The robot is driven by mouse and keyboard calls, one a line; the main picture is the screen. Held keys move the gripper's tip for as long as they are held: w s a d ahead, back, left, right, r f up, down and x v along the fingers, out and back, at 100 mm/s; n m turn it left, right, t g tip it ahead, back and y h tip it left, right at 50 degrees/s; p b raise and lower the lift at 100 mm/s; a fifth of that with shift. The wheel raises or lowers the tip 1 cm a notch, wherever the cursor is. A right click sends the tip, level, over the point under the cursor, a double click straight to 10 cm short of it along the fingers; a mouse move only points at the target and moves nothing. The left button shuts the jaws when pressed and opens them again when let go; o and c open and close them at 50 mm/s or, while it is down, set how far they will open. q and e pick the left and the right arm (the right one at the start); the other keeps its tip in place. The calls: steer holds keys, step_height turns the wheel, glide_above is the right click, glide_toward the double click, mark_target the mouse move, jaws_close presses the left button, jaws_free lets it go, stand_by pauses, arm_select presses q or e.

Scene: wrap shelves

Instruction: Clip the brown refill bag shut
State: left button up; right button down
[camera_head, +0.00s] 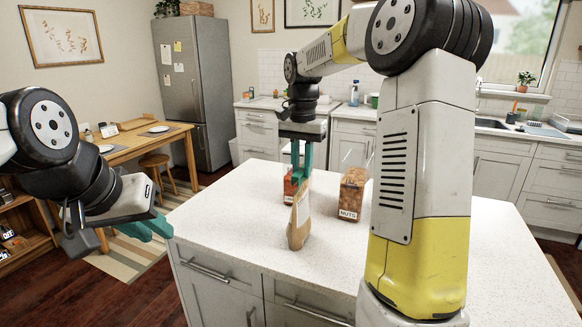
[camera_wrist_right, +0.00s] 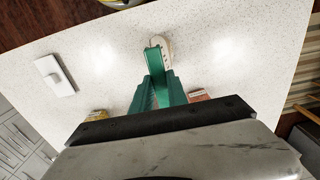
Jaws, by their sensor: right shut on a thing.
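The brown refill bag (camera_head: 299,222) stands on the white island counter, narrow side towards me and a little tilted. It has a pale label on its side. My right gripper (camera_head: 301,172) reaches down from above, its teal fingers shut at the bag's top. In the right wrist view the fingers (camera_wrist_right: 157,62) come together over a beige, dotted end (camera_wrist_right: 167,46), probably part of the bag. I cannot make out a separate clip between the fingers. My left gripper (camera_head: 148,229) is empty, off the counter's left edge; its finger gap is unclear.
A clear box labelled NUTS (camera_head: 351,195) stands right of the bag, and a red-filled container (camera_head: 289,187) stands just behind it. A white flat item (camera_wrist_right: 54,75) lies on the counter in the right wrist view. The counter's (camera_head: 230,215) front left is clear.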

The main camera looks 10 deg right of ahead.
steer(key=shift+f, duration=1.15)
stand_by(0.4)
steer(key=c, duration=0.7)
jaws_free()
steer(key=shift+o, duration=0.2)
steer(key=shift+r, duration=3.55)
steer(key=shift+s, duration=0.1)
